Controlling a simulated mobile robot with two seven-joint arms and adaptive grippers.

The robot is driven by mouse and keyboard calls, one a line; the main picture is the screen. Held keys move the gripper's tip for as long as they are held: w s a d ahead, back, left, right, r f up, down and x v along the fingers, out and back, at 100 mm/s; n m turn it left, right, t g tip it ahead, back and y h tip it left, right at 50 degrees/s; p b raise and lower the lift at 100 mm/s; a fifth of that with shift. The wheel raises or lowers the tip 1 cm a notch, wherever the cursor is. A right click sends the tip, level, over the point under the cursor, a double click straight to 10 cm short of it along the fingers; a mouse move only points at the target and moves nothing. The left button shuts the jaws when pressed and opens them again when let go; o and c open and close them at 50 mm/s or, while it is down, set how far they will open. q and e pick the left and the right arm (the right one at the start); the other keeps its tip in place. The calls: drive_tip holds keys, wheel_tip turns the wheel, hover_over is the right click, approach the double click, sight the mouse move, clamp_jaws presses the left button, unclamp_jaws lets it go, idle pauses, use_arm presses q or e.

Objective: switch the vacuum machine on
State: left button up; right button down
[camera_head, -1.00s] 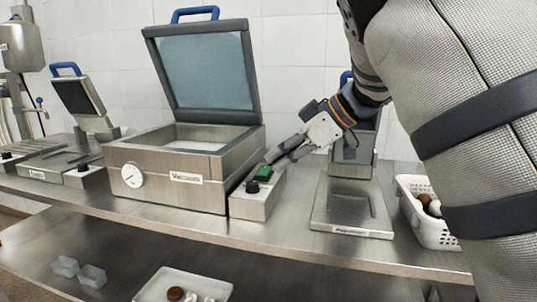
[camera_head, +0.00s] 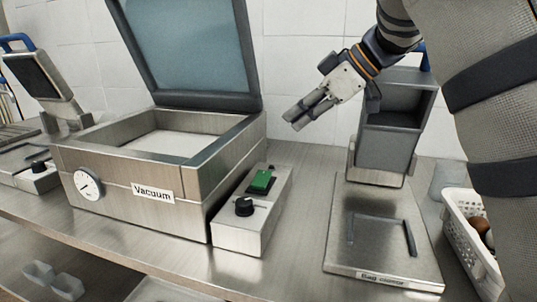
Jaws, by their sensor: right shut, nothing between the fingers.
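The vacuum machine (camera_head: 150,192) is a steel box with a label and a gauge on its front. Its glass lid (camera_head: 187,45) stands raised. On its right is a low steel control box (camera_head: 240,228) with a black knob (camera_head: 244,207) and a green switch (camera_head: 261,181). My right gripper (camera_head: 296,118) is shut and empty, above and a little to the right of the green switch, apart from it. My left gripper is not in view.
A labelled steel device (camera_head: 385,240) with a grey upright body stands to the right. A white perforated basket (camera_head: 468,232) with round items is at the far right. Another machine with a raised lid (camera_head: 40,75) stands at the left. The counter front is clear.

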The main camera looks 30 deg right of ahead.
drive_tip(key=shift+s, duration=0.1)
hover_over(267, 173)
drive_tip(key=f, duration=0.7)
drive_tip(key=shift+s+a+f, duration=0.2)
drive_tip(key=shift+a, duration=0.15)
drive_tip(key=shift+w+d+f, duration=0.1)
drive_tip(key=shift+d+f, duration=0.05)
drive_tip(key=shift+f, duration=0.45)
drive_tip(key=shift+d+f, duration=0.1)
drive_tip(key=shift+f, duration=0.5)
drive_tip(key=shift+d+f, duration=0.1)
drive_tip(key=shift+f, duration=0.45)
